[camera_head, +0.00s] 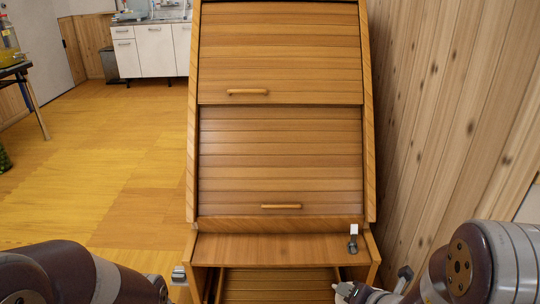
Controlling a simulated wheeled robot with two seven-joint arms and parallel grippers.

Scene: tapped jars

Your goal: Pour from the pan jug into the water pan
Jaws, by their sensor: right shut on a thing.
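Neither the pan jug nor the water pan can be made out in this view. My right gripper (350,291) is at the bottom edge, low in front of the wooden roll-front cabinet (280,150). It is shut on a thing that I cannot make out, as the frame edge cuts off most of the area.
A small grey piece with a white top (353,240) is at the cabinet's lower ledge. A wooden wall (450,110) closes the right side. At the far left, a jar of yellow liquid (8,42) stands on a dark table (14,69). The floor (100,170) at left is clear.

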